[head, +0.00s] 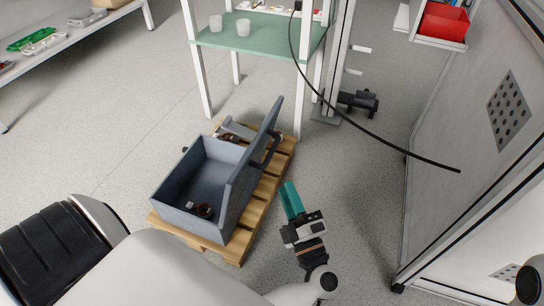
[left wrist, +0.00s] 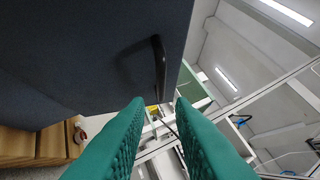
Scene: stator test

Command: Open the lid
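A grey-blue box (head: 180,213) sits on a wooden pallet (head: 240,242). Its lid (head: 250,160) stands raised, close to upright, along the right side of the box, so the inside shows. My right gripper is not in view.
Metal parts (head: 235,130) lie on the pallet behind the box. A green-topped table (head: 262,40) with white cups stands behind. A black cable (head: 370,128) hangs across the right. A grey panel (head: 455,130) stands at the right.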

